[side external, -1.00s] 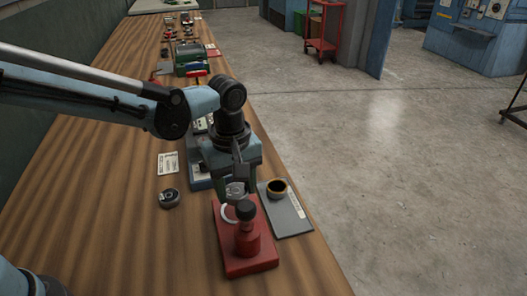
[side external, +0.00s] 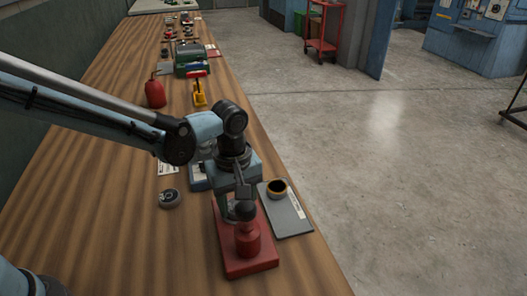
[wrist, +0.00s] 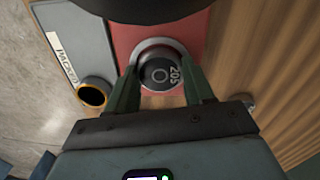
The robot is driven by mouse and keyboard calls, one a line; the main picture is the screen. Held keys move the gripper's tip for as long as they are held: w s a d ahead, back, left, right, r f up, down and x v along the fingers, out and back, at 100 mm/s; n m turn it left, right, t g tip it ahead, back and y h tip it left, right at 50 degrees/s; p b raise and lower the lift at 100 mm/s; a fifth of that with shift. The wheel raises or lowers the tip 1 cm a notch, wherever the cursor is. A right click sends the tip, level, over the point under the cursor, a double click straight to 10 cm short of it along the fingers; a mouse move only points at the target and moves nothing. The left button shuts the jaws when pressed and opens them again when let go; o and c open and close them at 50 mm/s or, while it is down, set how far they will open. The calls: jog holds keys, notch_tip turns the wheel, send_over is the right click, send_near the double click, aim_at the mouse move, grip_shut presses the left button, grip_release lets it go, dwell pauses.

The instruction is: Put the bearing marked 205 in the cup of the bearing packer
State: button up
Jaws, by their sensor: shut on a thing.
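The bearing marked 205 (wrist: 162,76) is a dark disc with its number showing in the wrist view. My gripper (wrist: 161,84) is shut on it, with a finger on either side. The bearing packer has a red base (side external: 250,267) and a red body with a dark knob (side external: 246,210). A pale ring, the packer's cup (wrist: 150,44), shows around the bearing in the wrist view. I cannot tell whether the bearing is seated or just above the cup. In the side view my gripper (side external: 236,210) is low at the packer and hides the cup.
A grey board labelled PACKED (side external: 289,220) lies right of the packer, with a dark, yellow-rimmed round pot (side external: 277,188) on it. A round dark piece (side external: 170,198) lies to the left. A red bottle (side external: 155,93) and a yellow tool (side external: 199,94) stand farther back. The left bench is clear.

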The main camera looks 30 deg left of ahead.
jog(key=o, duration=1.1)
jog(key=shift+f, duration=0.5)
jog(key=shift+o, duration=0.3)
notch_tip(320, 180, up, 13)
jog(key=s+a+m+t, duration=0.3)
jog(key=s+a+m, duration=0.1)
jog(key=a, duration=0.5)
jog(key=s+a+f+m+t, duration=0.1)
jog(key=s+a+m+t, duration=0.3)
jog(key=a+m, duration=0.2)
jog(key=a, duration=0.2)
jog(key=shift+s+a+f+m, duration=0.2)
jog(key=shift+s+a+m, duration=0.1)
jog(key=shift+a+m, duration=0.1)
